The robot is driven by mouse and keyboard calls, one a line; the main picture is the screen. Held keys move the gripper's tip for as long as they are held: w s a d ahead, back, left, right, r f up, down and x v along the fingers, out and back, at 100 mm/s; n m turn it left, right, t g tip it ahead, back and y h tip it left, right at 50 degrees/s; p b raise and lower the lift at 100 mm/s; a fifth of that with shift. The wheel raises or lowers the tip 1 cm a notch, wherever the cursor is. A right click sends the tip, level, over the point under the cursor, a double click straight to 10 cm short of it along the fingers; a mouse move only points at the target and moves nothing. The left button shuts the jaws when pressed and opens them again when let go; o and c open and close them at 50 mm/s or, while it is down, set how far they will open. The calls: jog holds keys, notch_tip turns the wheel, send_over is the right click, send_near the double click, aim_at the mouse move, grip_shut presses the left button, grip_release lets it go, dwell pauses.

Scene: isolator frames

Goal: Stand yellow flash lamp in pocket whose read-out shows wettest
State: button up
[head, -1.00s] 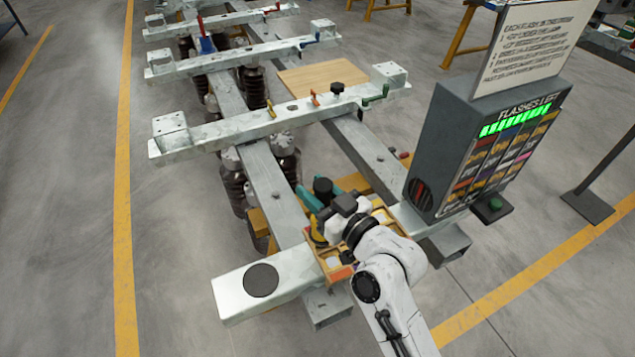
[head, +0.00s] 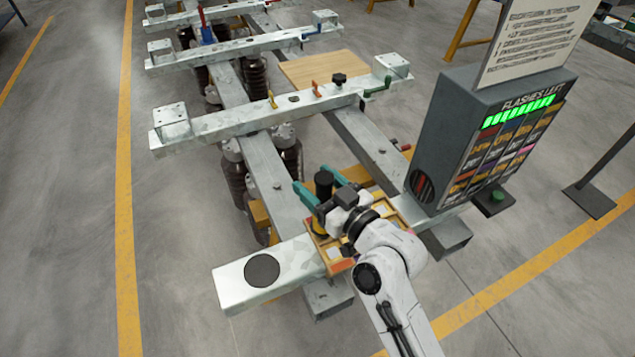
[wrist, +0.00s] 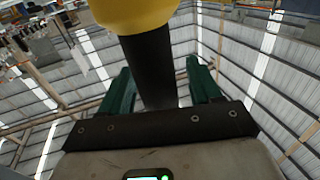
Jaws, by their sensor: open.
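The yellow flash lamp shows in the wrist view as a yellow head (wrist: 133,12) on a black handle (wrist: 152,65). A wooden pocket tray (head: 400,206) with pale pads lies under the gripper, partly hidden by my arm. The read-out panel (head: 490,150) has a grid of coloured percent cells too small to read.
The panel's "FLASHES LEFT" bar (head: 518,112) is green. A steel beam with a black disc (head: 262,270) lies left of the tray. Clamped beams (head: 230,122) and a wooden board (head: 322,68) lie behind.

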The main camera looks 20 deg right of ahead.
jog(key=shift+r, duration=0.2)
jog(key=b+v, duration=0.3)
jog(key=v, duration=0.9)
jog(key=shift+f, duration=0.1)
jog(key=s+f+g+h, duration=0.1)
jog(key=s+f+g, duration=0.25)
jog(key=f, duration=0.35)
jog(key=s+f+g, duration=0.3)
jog(key=f+g, duration=0.2)
jog(key=f, duration=0.2)
jog(key=s+d+f+m+g+h, duration=0.1)
jog(key=s+d+f+g+h, duration=0.1)
jog(key=s, duration=0.4)
jog(key=s+d+f+m+g+h, duration=0.1)
jog(key=s+d+f+m+g, duration=0.1)
jog(key=s+g, duration=0.4)
notch_tip(320, 180, down, 3)
jog(key=shift+s+d+r+h, duration=0.15)
jog(key=shift+s+d+h, duration=0.25)
jog(key=shift+s+d, duration=0.4)
